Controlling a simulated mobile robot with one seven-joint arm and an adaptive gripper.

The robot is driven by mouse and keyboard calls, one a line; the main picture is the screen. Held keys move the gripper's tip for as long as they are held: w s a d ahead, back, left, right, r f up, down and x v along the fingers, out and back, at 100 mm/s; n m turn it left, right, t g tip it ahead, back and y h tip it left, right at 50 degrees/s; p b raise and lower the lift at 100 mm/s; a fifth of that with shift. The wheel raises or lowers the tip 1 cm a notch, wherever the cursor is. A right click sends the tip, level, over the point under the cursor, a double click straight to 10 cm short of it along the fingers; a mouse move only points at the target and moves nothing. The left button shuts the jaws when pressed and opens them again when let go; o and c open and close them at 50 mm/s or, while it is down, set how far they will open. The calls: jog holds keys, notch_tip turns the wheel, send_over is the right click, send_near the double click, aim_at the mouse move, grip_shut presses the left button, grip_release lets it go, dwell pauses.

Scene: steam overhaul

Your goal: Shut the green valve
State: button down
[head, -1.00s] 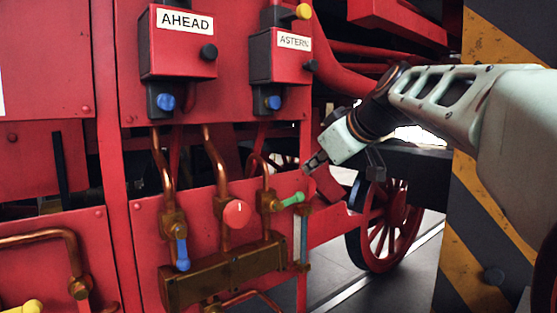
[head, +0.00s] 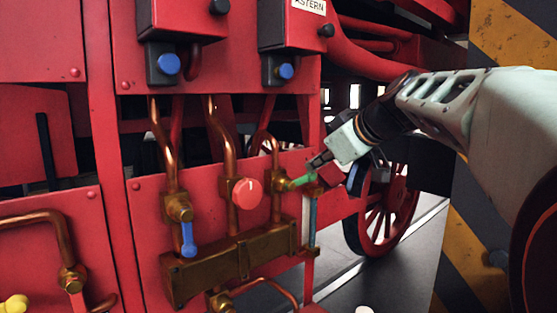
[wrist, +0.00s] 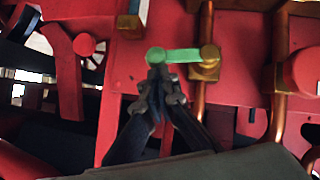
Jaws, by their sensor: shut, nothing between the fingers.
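The green valve handle (head: 303,180) sticks out to the right from its brass valve body (head: 279,183) on a copper pipe, tilted slightly upward in the head view. In the wrist view the green handle (wrist: 182,55) lies about level, joined to the brass body (wrist: 208,62) at its right. My gripper (head: 314,163) is shut and empty, just above the handle's free end in the head view. In the wrist view my gripper (wrist: 158,76) has its fingertips at the handle's free end; I cannot tell whether they touch it.
A red round knob (head: 247,193) and a blue lever (head: 188,240) sit left of the green valve above a brass manifold (head: 230,262). A vertical gauge tube (head: 312,222) stands close on the right. A red spoked wheel (head: 380,222) is behind.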

dwell(0.3)
jog(key=shift+w+d+f+m+g+y+b, duration=0.15)
jog(key=shift+d+f+m+y+b, duration=0.1)
jog(key=shift+f+b, duration=0.15)
jog(key=shift+w+d+f+m+g+y+b, duration=0.15)
jog(key=shift+f+y+b, duration=0.1)
jog(key=shift+f, duration=0.25)
jog(key=shift+a, duration=0.1)
